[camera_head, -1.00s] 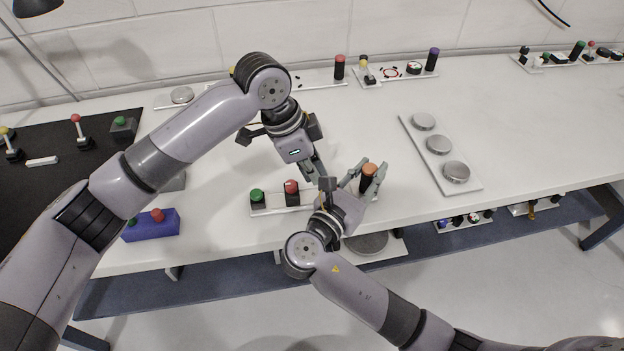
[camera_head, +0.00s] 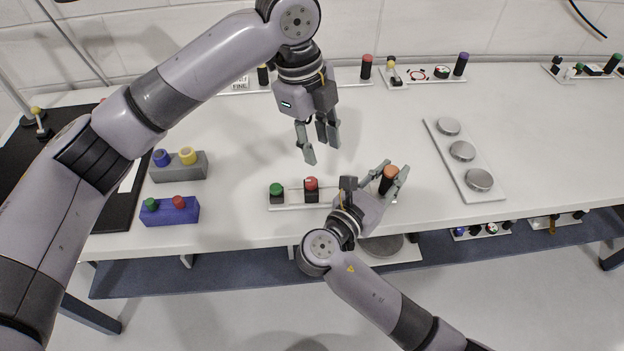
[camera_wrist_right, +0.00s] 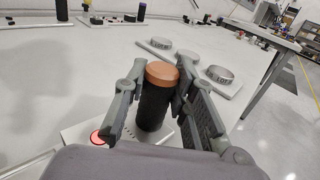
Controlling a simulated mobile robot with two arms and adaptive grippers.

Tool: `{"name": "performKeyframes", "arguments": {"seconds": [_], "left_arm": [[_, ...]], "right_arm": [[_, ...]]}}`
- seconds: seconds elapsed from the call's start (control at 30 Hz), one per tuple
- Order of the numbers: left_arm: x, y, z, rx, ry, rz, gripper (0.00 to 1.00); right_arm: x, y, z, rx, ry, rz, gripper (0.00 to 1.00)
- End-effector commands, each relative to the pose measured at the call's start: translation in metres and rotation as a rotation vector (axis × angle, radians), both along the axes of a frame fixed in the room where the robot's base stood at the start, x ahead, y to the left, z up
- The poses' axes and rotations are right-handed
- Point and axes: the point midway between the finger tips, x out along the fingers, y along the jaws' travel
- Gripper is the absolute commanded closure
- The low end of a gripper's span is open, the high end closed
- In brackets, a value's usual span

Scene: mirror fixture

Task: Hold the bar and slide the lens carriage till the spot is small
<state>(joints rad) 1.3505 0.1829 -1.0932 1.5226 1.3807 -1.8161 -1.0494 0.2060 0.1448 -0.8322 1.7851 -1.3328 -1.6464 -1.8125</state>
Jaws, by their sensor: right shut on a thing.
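A white fixture strip (camera_head: 290,207) lies near the table's front edge. A green-topped black block (camera_head: 277,192) and a red-topped black block (camera_head: 312,189) stand on it; I cannot tell which is the lens carriage. At its right end stands an upright black bar with an orange-brown cap (camera_head: 390,174). My right gripper (camera_head: 390,180) is shut on this bar, a finger on each side; the wrist view shows the bar (camera_wrist_right: 155,100) too. A red spot (camera_wrist_right: 100,136) shows beside it. My left gripper (camera_head: 321,150) is open and empty, above the table behind the strip.
A blue box (camera_head: 170,212) and a grey box (camera_head: 180,168) with knobs stand at left. A white plate with metal discs (camera_head: 462,160) lies at right. More fixtures (camera_head: 428,76) line the back wall. The middle table is clear.

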Motion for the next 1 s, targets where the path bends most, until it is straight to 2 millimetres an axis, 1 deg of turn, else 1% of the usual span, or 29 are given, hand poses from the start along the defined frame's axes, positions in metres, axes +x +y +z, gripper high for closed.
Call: {"name": "performKeyframes", "arguments": {"seconds": [0.03,0.13,0.2,0.3,0.4,0.57,0.67,0.77,1.0], "left_arm": [[0.001,0.001,0.0,0.026,-0.021,-0.106,0.61],[0.002,0.003,-0.001,0.072,-0.049,-0.324,0.55],[0.003,0.005,-0.002,0.099,-0.063,-0.458,0.55],[0.004,0.008,-0.002,0.131,-0.075,-0.618,0.55],[0.005,0.01,-0.002,0.152,-0.08,-0.73,0.55],[0.005,0.012,-0.005,0.167,-0.081,-0.815,0.55],[0.005,0.012,-0.014,0.168,-0.08,-0.826,0.55],[0.005,0.013,-0.03,0.168,-0.078,-0.824,0.55],[0.005,0.013,-0.079,0.168,-0.078,-0.823,0.55]], "right_arm": [[0.0,0.0,0.0,0.0,0.0,0.0,1.0],[0.0,0.0,0.0,0.0,0.0,0.0,1.0],[0.0,0.0,0.0,0.0,0.0,0.0,1.0],[0.0,0.0,0.0,0.0,0.0,0.0,1.0],[0.0,0.0,0.0,0.0,0.0,0.0,1.0],[0.0,0.0,0.0,0.0,0.0,0.0,1.0],[0.0,0.0,0.0,0.0,0.0,0.0,1.0],[0.0,0.0,0.0,0.0,0.0,0.0,1.0],[0.0,0.0,0.0,0.0,0.0,0.0,1.0]]}}
